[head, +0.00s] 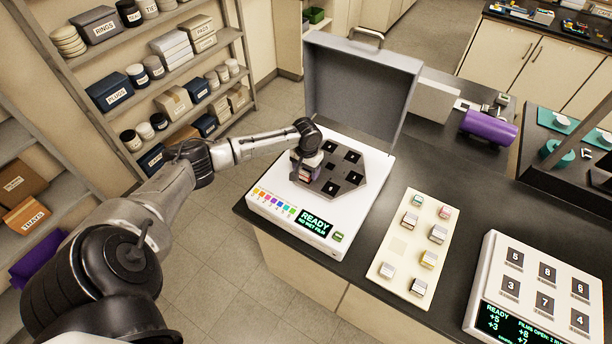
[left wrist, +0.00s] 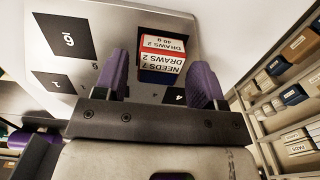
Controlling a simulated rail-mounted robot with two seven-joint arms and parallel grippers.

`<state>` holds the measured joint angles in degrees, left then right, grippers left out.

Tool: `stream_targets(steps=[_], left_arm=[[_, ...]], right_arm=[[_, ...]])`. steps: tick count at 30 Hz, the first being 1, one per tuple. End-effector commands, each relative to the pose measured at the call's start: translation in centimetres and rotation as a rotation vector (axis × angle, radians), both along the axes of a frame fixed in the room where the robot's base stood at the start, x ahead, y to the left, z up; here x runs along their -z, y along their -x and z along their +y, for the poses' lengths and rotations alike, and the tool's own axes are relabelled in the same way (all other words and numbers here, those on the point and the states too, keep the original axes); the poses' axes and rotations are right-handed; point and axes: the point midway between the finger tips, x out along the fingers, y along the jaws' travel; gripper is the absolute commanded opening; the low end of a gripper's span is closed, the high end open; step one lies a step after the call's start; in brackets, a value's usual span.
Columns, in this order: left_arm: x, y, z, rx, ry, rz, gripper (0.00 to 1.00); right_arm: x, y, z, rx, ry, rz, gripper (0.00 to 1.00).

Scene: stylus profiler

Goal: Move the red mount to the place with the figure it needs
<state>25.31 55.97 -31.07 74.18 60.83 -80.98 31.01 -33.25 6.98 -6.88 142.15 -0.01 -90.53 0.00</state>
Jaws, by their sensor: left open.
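A red mount (left wrist: 162,50) with white labels reading "NEEDS 7", "DRAWS 2" and "40 g" shows between my fingers in the left wrist view, with blue beneath the lower label. In the head view the mount (head: 304,174) is at the near-left edge of the dark stage plate (head: 352,191). My left gripper (left wrist: 162,82) is open, one purple finger on each side of the mount; contact cannot be told. In the head view the gripper (head: 308,158) partly hides the mount. The plate has black numbered squares. My right gripper is not in view.
The white profiler (head: 262,206) has its grey lid (head: 358,85) raised behind the plate. A white panel (head: 487,262) at right has numbered squares, including 7. Shelves stand left.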

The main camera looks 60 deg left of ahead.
Motion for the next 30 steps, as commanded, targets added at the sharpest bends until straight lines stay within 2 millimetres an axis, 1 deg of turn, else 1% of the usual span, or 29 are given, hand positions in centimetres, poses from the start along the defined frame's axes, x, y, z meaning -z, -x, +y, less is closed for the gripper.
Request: stream_targets(steps=[3, 14, 30], left_arm=[[0.4, 0.0, 0.0, 0.001, 0.001, 0.0, 0.64], [0.4, 0.0, 0.0, 0.001, 0.0, -0.001, 0.64], [0.3, 0.0, 0.0, 0.001, 0.0, 0.0, 0.64]], right_arm=[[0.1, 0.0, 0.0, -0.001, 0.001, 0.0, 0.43], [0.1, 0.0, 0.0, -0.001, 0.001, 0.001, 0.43], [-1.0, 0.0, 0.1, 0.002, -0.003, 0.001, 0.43]])
